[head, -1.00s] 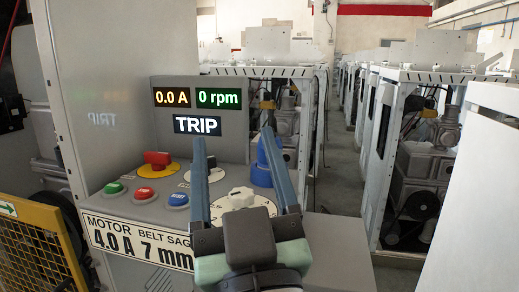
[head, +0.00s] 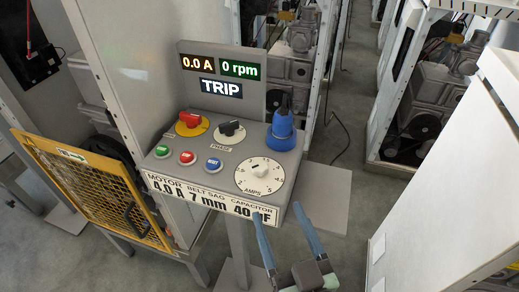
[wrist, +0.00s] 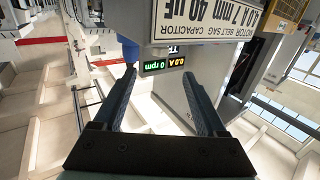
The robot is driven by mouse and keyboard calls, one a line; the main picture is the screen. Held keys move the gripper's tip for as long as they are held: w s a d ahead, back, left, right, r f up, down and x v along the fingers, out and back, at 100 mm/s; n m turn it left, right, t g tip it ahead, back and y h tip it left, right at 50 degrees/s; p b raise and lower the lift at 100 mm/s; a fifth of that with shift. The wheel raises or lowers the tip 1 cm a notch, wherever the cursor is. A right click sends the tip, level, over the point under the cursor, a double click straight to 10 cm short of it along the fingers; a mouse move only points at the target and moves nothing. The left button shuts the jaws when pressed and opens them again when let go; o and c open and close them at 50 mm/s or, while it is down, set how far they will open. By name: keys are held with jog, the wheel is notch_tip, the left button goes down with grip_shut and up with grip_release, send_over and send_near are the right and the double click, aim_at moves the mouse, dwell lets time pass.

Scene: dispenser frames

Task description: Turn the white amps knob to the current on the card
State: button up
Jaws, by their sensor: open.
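The white amps knob (head: 259,164) sits on a round white dial (head: 250,182) marked AMPS, at the right front of the grey console in the head view. Its exact pointer setting is too small to read. The card (head: 208,195) on the console's front edge reads motor 4.0 A, belt sag 7 mm and capacitor 40 µF. It also shows upside down in the wrist view (wrist: 215,18). My gripper (head: 277,211) is open and empty, in front of and below the dial, apart from the knob. The wrist view does not show the knob.
A red knob (head: 189,119), a black phase knob (head: 230,128), green, red and blue buttons and a blue cone-shaped part (head: 282,130) share the console. The display (head: 221,89) reads 0.0 A, 0 rpm, TRIP. A yellow mesh guard (head: 95,185) stands left, a white cabinet (head: 450,180) right.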

aim_at(262, 173)
jog(key=p+x, duration=0.4)
jog(key=x, duration=0.9)
jog(key=shift+s, duration=0.1)
grip_shut()
